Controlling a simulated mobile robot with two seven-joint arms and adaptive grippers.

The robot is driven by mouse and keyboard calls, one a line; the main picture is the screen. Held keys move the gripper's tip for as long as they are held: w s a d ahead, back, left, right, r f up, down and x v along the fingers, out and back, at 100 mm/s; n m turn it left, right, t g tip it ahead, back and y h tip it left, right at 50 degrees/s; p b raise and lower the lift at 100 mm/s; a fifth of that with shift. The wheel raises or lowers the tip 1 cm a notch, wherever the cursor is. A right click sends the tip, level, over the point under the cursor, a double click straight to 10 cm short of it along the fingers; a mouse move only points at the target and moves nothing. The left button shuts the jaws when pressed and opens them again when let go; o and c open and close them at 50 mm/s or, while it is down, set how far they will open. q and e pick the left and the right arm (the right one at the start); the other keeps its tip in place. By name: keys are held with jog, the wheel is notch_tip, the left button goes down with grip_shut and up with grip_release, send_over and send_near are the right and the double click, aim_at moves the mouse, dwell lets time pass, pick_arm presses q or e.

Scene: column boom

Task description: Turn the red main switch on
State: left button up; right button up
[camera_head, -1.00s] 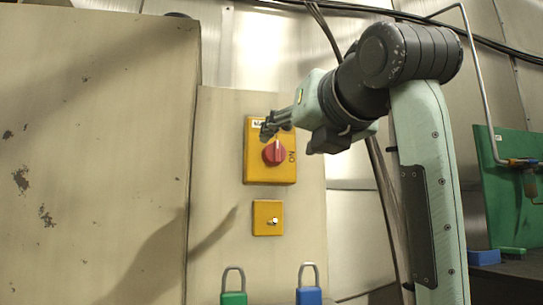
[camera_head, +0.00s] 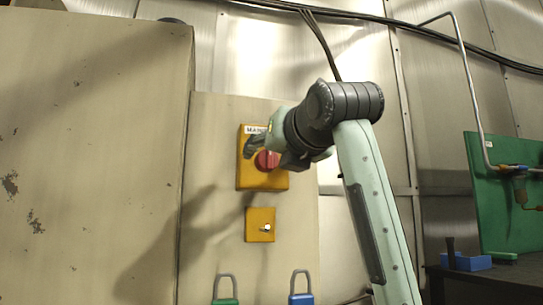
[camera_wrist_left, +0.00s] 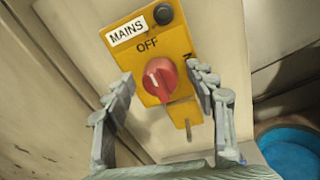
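The red main switch (camera_head: 266,160) is a round knob on a yellow box (camera_head: 262,181) labelled MAINS, on a beige panel. In the left wrist view the red knob (camera_wrist_left: 160,78) sits below the OFF label, with a pale mark on its face; the ON label at the right is partly covered by a finger. My left gripper (camera_head: 256,147) is in front of the box and partly hides the knob in the head view. In the wrist view its fingers (camera_wrist_left: 163,80) are open, one on each side of the knob; contact cannot be told. My right gripper is not in view.
A small yellow plate (camera_head: 260,236) with a key-like piece is below the box. A green padlock (camera_head: 225,301) and a blue padlock (camera_head: 301,299) are lower down. A large beige cabinet (camera_head: 90,160) stands at the left. A green board (camera_head: 500,220) is at the right.

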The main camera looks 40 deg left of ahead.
pick_arm(q)
jog(key=c, duration=1)
jog(key=shift+c, duration=0.2)
